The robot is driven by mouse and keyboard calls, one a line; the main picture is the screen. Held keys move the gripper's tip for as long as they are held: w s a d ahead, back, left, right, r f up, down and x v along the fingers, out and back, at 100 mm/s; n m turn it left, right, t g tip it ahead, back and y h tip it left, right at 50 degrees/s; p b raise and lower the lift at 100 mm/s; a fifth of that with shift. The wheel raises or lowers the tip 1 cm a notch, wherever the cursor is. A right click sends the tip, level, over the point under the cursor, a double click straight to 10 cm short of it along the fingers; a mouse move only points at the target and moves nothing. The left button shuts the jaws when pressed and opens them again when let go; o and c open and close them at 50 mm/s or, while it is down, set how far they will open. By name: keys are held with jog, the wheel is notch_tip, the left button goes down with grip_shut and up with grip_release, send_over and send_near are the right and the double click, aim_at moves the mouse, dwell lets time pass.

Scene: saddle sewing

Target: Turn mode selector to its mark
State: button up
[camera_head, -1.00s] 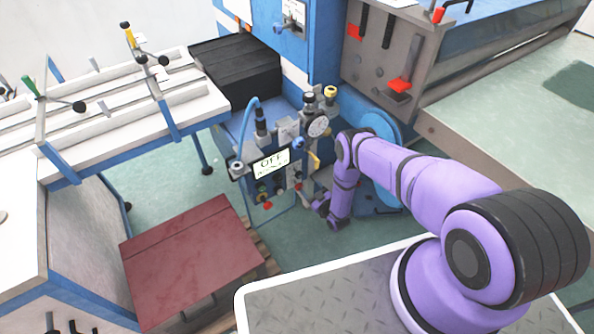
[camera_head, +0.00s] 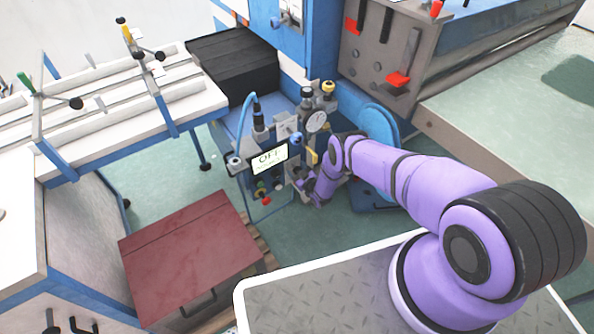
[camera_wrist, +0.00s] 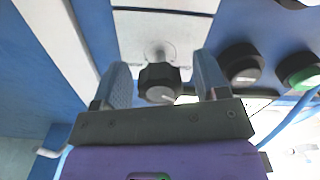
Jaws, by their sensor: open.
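The mode selector looks to be the dark faceted knob (camera_wrist: 158,82) in the middle of the wrist view. A short white pointer line shows near its lower right. A pale round plate (camera_wrist: 160,50) with faint marks sits behind it; I cannot read the marks. My gripper (camera_wrist: 158,88) is open, with one finger on each side of the knob and a visible gap to each. In the head view my gripper (camera_head: 303,184) is at the front of the control box, below and right of the display (camera_head: 269,159) reading OFF. The knob is hard to make out there.
Right of the knob in the wrist view are a black round control (camera_wrist: 240,62) and a green button (camera_wrist: 298,70). A blue cable (camera_wrist: 288,122) runs below them. In the head view a gauge (camera_head: 315,121) stands above the box and a dark red cabinet (camera_head: 190,255) at lower left.

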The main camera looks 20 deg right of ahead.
jog(key=c, duration=0.9)
jog(key=shift+m, duration=0.3)
jog(key=m, duration=0.4)
jog(key=shift+m, duration=0.4)
jog(key=m, duration=1.1)
jog(key=shift+m, duration=0.4)
jog(key=m, duration=0.6)
jog(key=shift+m, duration=0.4)
